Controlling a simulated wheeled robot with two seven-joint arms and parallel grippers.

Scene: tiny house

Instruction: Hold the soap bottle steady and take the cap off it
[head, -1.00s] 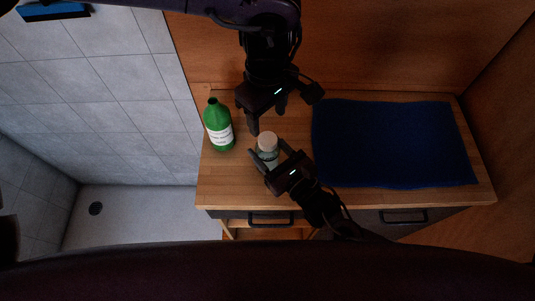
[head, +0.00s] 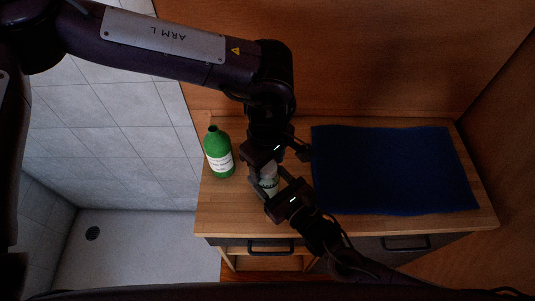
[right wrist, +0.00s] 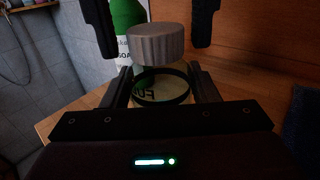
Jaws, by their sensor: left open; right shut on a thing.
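The soap bottle is a small, pale, see-through bottle (head: 270,186) standing on the wooden counter; its body also shows in the right wrist view (right wrist: 160,88). Its ridged, light grey cap (right wrist: 155,45) sits on top of it. My right gripper (right wrist: 159,84) is shut on the bottle's body, one finger on each side below the cap. My left gripper (head: 266,162) is open and points down over the bottle. In the right wrist view its two fingers stand left and right of the cap, with gaps on both sides, and partly hide it in the head view.
A green bottle (head: 218,155) with a white label stands on the counter to the left, close to my grippers. A dark blue mat (head: 395,170) covers the right part of the counter (head: 215,215). A wooden wall rises behind.

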